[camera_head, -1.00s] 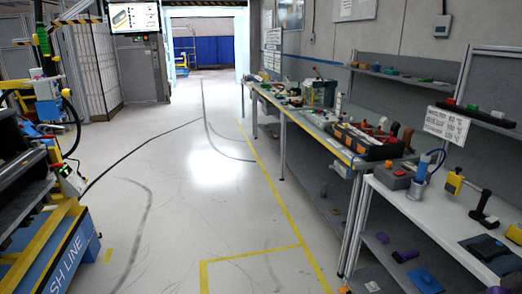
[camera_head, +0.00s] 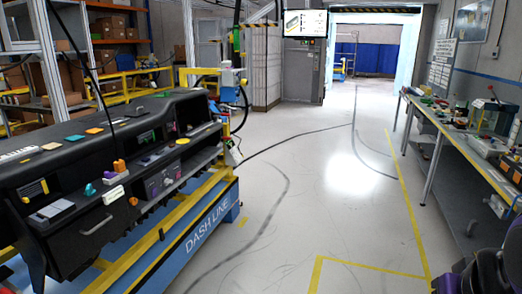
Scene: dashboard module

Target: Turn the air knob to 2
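A black dashboard module (camera_head: 150,118) stands along the left side on a blue and yellow line frame. Its face carries several small coloured parts: an orange and purple piece (camera_head: 119,166), a teal piece (camera_head: 90,189), a small orange piece (camera_head: 133,201) and a yellow round piece (camera_head: 182,141). A dark panel with purplish round details (camera_head: 162,182) sits in the face. I cannot tell which part is the air knob, and no number 2 is legible.
The blue base (camera_head: 215,225) marked DASH LINE borders the open floor (camera_head: 300,215). A workbench (camera_head: 455,140) with tools runs along the right. A dark rounded shape (camera_head: 490,270), perhaps part of my arm, fills the lower right corner. A screen (camera_head: 305,23) hangs at the back.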

